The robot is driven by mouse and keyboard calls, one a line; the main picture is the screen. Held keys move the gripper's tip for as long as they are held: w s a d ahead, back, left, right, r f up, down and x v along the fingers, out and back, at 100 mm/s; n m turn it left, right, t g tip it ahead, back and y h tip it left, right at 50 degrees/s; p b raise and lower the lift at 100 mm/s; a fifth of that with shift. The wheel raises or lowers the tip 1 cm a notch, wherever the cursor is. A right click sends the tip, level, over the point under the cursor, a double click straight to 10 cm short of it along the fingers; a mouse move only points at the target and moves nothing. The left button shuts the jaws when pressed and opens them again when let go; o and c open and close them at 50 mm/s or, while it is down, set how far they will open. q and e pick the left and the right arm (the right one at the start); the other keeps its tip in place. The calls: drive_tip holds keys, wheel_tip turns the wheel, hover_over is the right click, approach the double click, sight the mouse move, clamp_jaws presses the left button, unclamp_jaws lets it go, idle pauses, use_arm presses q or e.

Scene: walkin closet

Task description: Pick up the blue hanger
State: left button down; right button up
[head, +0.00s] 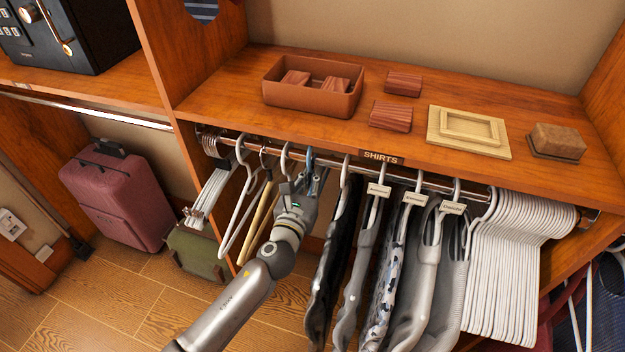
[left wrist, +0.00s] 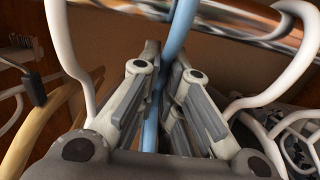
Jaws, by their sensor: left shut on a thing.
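The blue hanger (head: 309,155) hangs on the metal rod under the shelf, between a white hanger and the dark shirts. Most of it is hidden behind my left gripper and arm in the head view. My left gripper (head: 312,176) is at the rod, just below the hook. In the left wrist view the blue hanger (left wrist: 179,35) runs down between the two fingers of my left gripper (left wrist: 166,75), which are shut on it. The hook still reaches up to the rod (left wrist: 230,27). My right gripper is not in view.
White hangers (head: 240,195) and a wooden hanger (head: 262,212) hang close on the left. Shirts on hangers (head: 385,265) and many packed white hangers (head: 515,260) hang on the right. The shelf (head: 225,95) above holds a brown box (head: 310,107) and blocks. A pink suitcase (head: 115,195) stands on the floor.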

use_arm(q)
drive_tip(key=v, duration=0.5)
drive_tip(key=b+v, duration=0.1)
drive_tip(key=v, duration=1)
drive_tip(key=shift+s+r+b, duration=0.2)
drive_tip(key=shift+r+b, duration=0.05)
drive_tip(key=shift+b, duration=0.15)
drive_tip(key=shift+v, duration=0.85)
drive_tip(key=shift+r, duration=0.1)
